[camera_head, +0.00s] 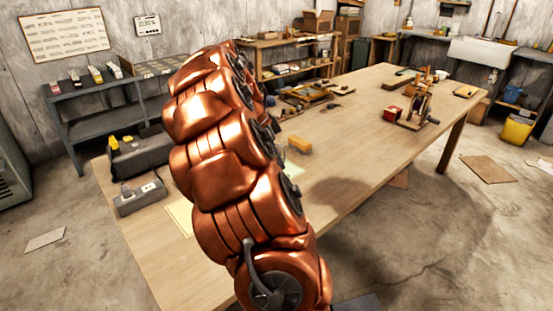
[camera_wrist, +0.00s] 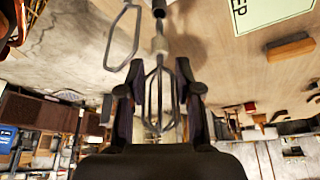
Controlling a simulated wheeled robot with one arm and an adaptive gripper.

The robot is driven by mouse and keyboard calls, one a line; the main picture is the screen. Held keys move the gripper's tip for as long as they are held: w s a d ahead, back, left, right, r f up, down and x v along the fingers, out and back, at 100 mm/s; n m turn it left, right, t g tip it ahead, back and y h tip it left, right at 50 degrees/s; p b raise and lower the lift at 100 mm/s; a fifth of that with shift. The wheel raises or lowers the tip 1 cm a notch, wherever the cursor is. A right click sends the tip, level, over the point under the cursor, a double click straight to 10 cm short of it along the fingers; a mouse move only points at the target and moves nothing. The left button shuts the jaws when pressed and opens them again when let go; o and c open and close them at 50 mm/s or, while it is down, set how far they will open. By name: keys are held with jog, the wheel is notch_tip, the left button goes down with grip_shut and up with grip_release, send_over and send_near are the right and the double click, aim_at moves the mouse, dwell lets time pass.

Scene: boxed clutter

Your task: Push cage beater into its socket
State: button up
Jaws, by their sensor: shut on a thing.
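The cage beater (camera_wrist: 159,88), a grey wire cage with a pale hub and a thin shaft, is between the two dark fingers of my gripper (camera_wrist: 160,68) in the wrist view. My gripper is shut on it. The shaft points to the top of the picture, where its end meets or lies in line with a dark round piece (camera_wrist: 159,8), perhaps the socket; I cannot tell whether the shaft is inside it. In the head view my copper arm hides the gripper and beater.
A grey wire loop (camera_wrist: 124,38) hangs just left of the beater. The wooden table (camera_head: 350,115) holds a pale yellow sheet (camera_head: 180,215), an orange-brown block (camera_head: 299,144), grey boxes (camera_head: 140,197) at the left and a wheeled device (camera_head: 420,105) at the far right.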

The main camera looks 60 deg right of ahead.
jog(key=shift+f+b, duration=0.65)
jog(key=shift+f, duration=0.4)
dwell(0.7)
jog(key=shift+r, duration=0.8)
dwell(0.8)
jog(key=shift+f+b, duration=0.6)
jog(key=shift+f, duration=0.25)
dwell(1.3)
jog(key=o, duration=1.1)
